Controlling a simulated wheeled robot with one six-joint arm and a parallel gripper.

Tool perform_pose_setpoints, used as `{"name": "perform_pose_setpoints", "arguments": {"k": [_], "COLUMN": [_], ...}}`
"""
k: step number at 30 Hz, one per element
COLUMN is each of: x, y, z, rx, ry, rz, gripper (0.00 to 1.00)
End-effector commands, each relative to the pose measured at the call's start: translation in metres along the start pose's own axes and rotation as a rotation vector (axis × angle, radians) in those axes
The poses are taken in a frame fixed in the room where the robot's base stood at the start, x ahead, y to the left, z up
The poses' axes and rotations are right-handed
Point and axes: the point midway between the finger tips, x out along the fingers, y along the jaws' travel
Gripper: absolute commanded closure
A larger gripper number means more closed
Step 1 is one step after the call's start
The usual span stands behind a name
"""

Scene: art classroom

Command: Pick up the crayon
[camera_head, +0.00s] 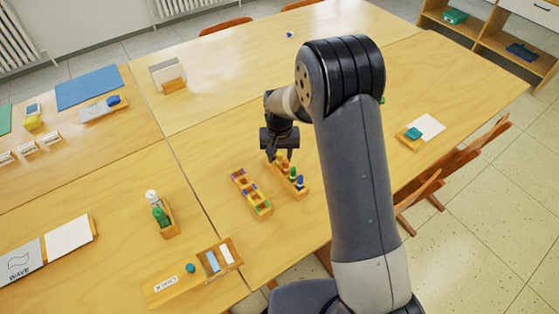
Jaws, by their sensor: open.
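My gripper (281,158) points down over the table, just above the far end of a wooden holder (302,193). Several small coloured pieces stand in that holder, among them an orange, a green and a blue one (300,182); they may be crayons, but they are too small to tell. A second wooden holder (267,211) with small coloured parts lies just left of it. My gripper is open; I cannot see anything between its fingers. My own arm hides the table to the right of the holders.
A wooden caddy (171,231) with green and white bottles stands left. A divided tray (236,242) and a labelled board (167,287) lie near the front edge. A white card (427,127) lies right. Chairs (440,180) stand along the right edge. The table behind my gripper is mostly clear.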

Motion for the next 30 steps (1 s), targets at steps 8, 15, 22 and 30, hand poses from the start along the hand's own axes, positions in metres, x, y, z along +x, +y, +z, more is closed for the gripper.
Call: {"name": "perform_pose_setpoints", "arguments": {"k": [8,15,22,30], "x": [-0.0003,-0.0005,-0.0006,-0.0048], "y": [-0.0001,-0.0001,-0.0001,-0.0002], "z": [0.0,0.0001,0.0,-0.0004], "rx": [0.0,0.0,0.0,0.0], "ry": [0.0,0.0,0.0,0.001], "rz": [0.0,0.0,0.0,0.0], "gripper": [0.71,0.9,1.0,1.0]}}
